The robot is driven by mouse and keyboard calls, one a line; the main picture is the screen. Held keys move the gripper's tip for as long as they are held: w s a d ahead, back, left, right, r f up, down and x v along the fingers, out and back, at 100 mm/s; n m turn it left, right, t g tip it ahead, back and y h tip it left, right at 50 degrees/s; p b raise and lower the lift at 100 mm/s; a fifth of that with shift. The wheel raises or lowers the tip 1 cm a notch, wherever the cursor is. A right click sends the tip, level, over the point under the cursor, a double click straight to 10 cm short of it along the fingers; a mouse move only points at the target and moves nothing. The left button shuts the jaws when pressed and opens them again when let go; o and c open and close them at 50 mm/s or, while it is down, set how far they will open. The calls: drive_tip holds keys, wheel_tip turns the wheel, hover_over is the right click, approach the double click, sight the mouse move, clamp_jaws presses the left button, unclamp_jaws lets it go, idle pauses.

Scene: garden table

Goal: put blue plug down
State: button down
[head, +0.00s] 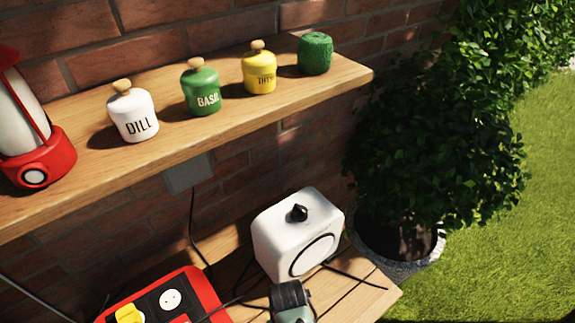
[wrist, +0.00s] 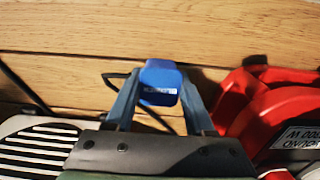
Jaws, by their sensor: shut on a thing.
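The blue plug (wrist: 160,75) is in the wrist view, between the two blue-grey fingers of my gripper (wrist: 160,98). The fingers are shut on its sides. Small white lettering shows on the plug. A black cable runs behind and below it. Wooden planks (wrist: 120,40) lie behind the plug; I cannot tell how far it is above them. In the head view the blue plug is hidden, and only part of my arm's end shows at the bottom edge.
A red power strip (head: 212,296) holds a yellow plug (head: 130,313) beside a white socket (head: 171,299). A white rounded device (head: 277,232) stands on the table (head: 366,288). The shelf (head: 232,116) above carries jars and a red lantern (head: 46,164). Red parts (wrist: 262,105) and a slotted white thing (wrist: 37,145) flank my gripper.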

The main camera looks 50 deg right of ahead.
drive_tip(key=shift+f, duration=0.1)
drive_tip(key=shift+f+b, duration=0.35)
drive_tip(key=shift+f, duration=0.15)
drive_tip(key=shift+c, duration=1.3)
unclamp_jaws()
wheel_tip(320, 180, up, 13)
drive_tip(key=p, duration=0.1)
drive_tip(key=shift+p, duration=0.4)
drive_tip(key=shift+r, duration=0.1)
